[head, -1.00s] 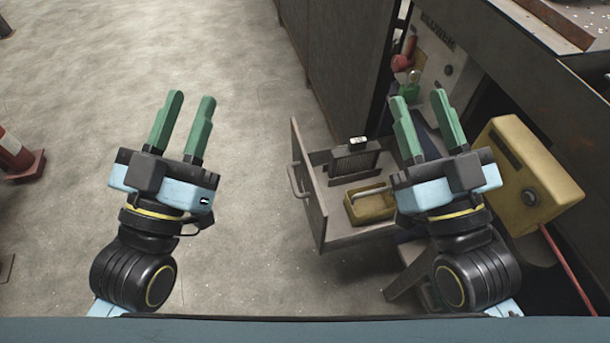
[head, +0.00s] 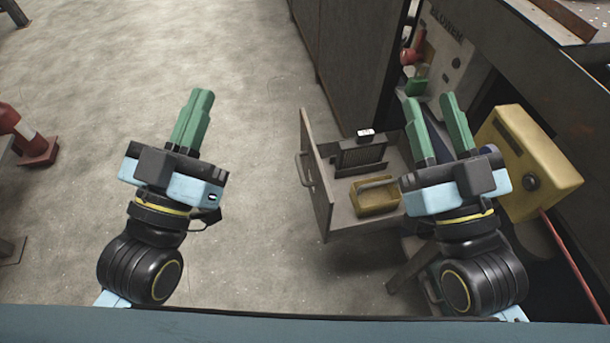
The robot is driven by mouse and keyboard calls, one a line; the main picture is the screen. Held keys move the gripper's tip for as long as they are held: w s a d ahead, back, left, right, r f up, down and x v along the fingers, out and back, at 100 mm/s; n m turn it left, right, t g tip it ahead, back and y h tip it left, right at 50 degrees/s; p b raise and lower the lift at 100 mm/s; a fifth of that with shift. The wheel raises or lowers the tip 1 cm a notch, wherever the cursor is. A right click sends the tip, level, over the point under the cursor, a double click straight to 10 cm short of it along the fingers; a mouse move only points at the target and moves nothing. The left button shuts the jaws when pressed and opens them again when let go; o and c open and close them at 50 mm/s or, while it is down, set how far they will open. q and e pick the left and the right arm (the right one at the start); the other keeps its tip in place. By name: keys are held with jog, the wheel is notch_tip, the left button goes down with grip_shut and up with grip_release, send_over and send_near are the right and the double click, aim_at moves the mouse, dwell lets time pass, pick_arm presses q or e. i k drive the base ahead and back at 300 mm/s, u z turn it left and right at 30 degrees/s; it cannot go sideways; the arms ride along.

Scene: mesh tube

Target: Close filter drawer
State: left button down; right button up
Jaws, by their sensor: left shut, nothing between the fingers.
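The filter drawer (head: 322,183) is pulled out, its grey front panel with a bar handle (head: 304,168) facing left. Inside it are a dark finned filter block (head: 360,157) and a yellow box with a handle (head: 377,198). My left gripper (head: 197,98) is shut and empty, over the floor to the left of the drawer and apart from it. My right gripper (head: 430,104) is open, its fingers apart with nothing seen between them. In the picture it overlaps the drawer's right side, hiding part of the drawer and the cabinet behind.
A yellow box-shaped unit (head: 525,165) with a red rod stands right of my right gripper. A lettered machine panel (head: 445,60) and dark cabinet (head: 352,70) stand behind. The floor (head: 260,240) between is clear.

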aim_at(329, 189)
jog(key=k, duration=0.4)
jog(key=u, duration=1.5)
jog(key=i, duration=0.95)
jog(key=z, duration=2.75)
